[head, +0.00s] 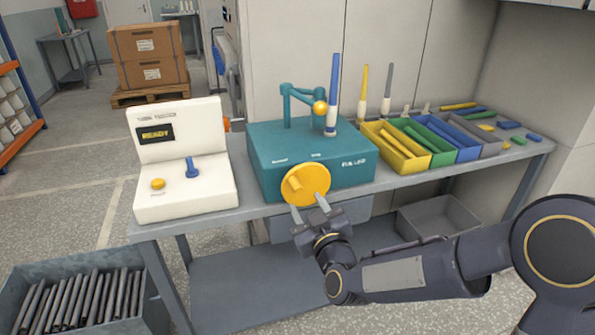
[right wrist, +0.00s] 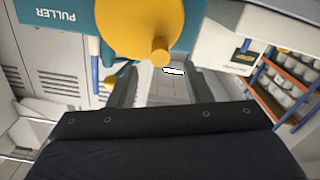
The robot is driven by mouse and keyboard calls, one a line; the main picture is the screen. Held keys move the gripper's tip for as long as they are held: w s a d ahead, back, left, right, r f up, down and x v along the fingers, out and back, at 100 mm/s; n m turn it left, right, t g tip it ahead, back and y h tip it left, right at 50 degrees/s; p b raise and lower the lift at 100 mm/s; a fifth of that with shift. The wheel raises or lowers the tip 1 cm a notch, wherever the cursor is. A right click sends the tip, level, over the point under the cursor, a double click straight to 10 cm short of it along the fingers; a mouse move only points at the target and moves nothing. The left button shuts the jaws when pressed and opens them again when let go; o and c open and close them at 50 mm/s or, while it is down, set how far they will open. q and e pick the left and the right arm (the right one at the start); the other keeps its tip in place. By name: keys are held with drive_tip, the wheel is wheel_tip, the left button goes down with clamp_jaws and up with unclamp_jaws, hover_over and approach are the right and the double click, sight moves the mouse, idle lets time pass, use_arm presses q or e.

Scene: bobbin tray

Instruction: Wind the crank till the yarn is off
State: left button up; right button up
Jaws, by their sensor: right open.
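The teal puller (head: 270,160) stands on the bench, with a yellow crank wheel (head: 312,186) and its knob (head: 291,185) on the front. In the right wrist view the wheel (right wrist: 135,22) and knob (right wrist: 160,52) are at the top. A tall blue bobbin (head: 334,90) stands upright on the puller beside a teal arm with a yellow ball (head: 320,108). I cannot tell yarn from bobbin. My right gripper (head: 309,206) is open and empty, fingers pointing at the wheel's lower edge; the knob appears just beyond the fingertips (right wrist: 162,76). My left gripper is out of view.
A white console (head: 185,205) with a display, yellow button and blue lever stands left of the puller. Coloured trays, the nearest yellow (head: 395,155), stand to the right with bobbins. A bin of dark rods (head: 80,295) is at lower left. A grey bin (head: 440,215) sits under the bench.

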sight(297, 187)
drive_tip(key=x, duration=0.8)
drive_tip(key=c, duration=1)
